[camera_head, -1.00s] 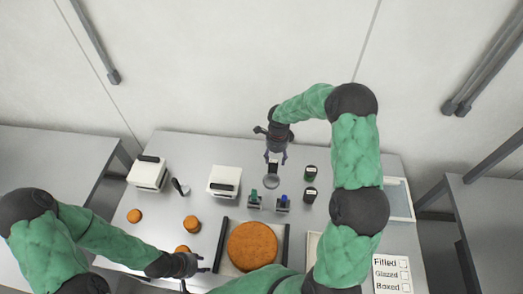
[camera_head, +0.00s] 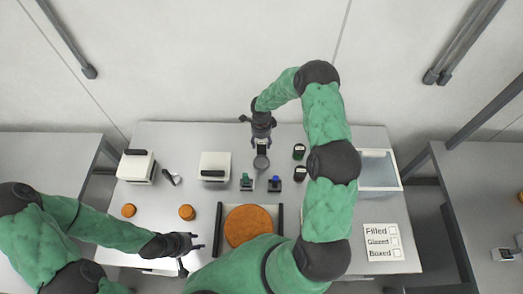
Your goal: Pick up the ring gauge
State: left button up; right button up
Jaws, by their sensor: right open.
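The ring gauge, which I take to be the small grey round piece (camera_head: 261,162) with a pale tab at its top, lies on the grey table in the upper middle. My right gripper (camera_head: 261,141) is open and points down just behind it; the fingers look close to the tab, but I cannot tell whether they touch it. My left gripper (camera_head: 194,257) is at the front left of the table, fingers spread and empty, away from the ring gauge.
A large brown round (camera_head: 248,222) sits between black rails. Green and blue stampers (camera_head: 247,181) and dark jars (camera_head: 299,152) stand near the ring gauge. White boxes (camera_head: 214,164) and small brown rounds (camera_head: 187,212) are left. A pale tray (camera_head: 378,168) and a checklist card (camera_head: 383,242) are right.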

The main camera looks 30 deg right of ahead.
jog(key=shift+f, duration=1.35)
grip_shut()
